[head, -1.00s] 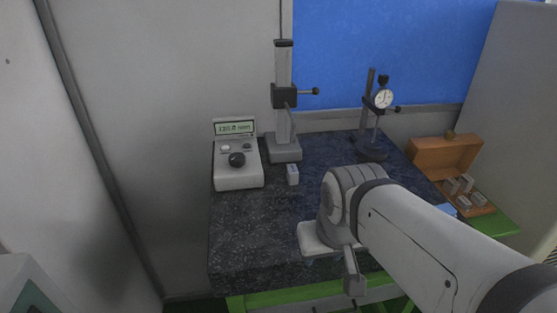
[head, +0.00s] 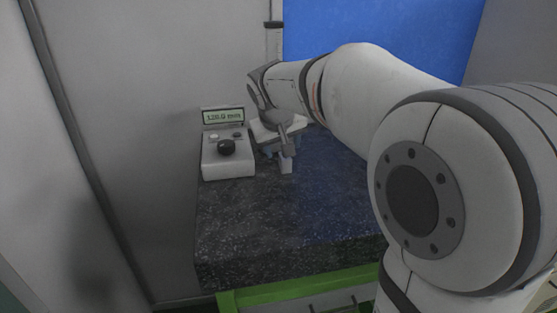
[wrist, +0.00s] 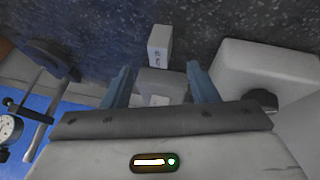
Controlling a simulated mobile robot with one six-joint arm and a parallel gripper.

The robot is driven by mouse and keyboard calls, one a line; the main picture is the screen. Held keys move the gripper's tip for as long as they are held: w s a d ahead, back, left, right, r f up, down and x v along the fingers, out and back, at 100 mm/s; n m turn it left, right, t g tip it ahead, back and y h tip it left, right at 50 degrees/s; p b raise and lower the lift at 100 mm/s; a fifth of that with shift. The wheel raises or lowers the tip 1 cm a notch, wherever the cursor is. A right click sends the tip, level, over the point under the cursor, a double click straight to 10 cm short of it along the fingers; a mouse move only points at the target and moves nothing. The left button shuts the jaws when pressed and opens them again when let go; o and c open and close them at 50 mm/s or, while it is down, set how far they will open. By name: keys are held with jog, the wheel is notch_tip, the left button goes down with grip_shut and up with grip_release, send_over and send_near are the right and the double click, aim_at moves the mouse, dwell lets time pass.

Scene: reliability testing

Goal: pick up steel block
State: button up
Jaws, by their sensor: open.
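The steel block (head: 286,165) is a small light-grey block standing on the dark granite plate (head: 290,215), right of the display unit. In the wrist view the block (wrist: 160,45), with dark markings on one face, stands just beyond the blue fingertips, roughly in line with the gap. My gripper (wrist: 159,72) is open, with nothing held between its fingers. In the head view my gripper (head: 279,152) is right above and behind the block; the wrist partly hides its fingers.
The grey display unit (head: 228,155) stands close left of the block. The stand's column (head: 273,40) rises behind my gripper, and its grey base (wrist: 160,83) shows between the fingers. A dial gauge (wrist: 8,130) is at the wrist view's left. The plate's front is clear.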

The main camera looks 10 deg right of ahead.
aim_at(285, 162)
jog(key=p+x, duration=0.1)
jog(key=x, duration=0.4)
jog(key=shift+w+f, duration=0.1)
jog(key=shift+f, duration=0.05)
jog(key=shift+c, duration=0.2)
grip_shut()
